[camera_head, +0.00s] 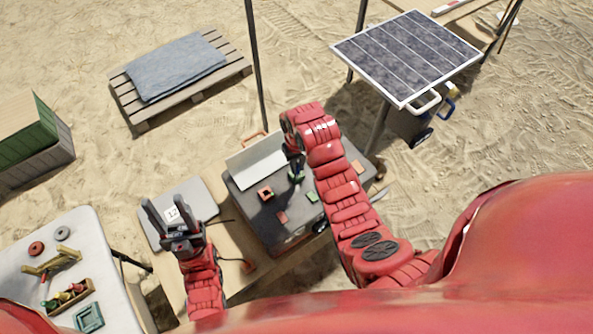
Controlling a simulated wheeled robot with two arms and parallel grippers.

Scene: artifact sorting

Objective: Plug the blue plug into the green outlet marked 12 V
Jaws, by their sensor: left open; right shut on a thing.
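My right gripper (294,166) points down over the dark-topped box (247,205), partly hidden by its own arm. It is shut on a small dark bluish thing, which looks like the blue plug but is too small to be sure. A green piece (312,197) lies on the box top, just right of and below the gripper. An orange-red square socket (265,193) and a flat reddish piece (282,216) are to the left. I cannot read any 12 V mark on the box.
The box has a raised pale lid (257,160) behind it. A grey panel (196,200) lies left of the box. A white table (95,250) with rings and a small tray (69,297) stands at the left. A solar panel (408,58) stands behind right.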

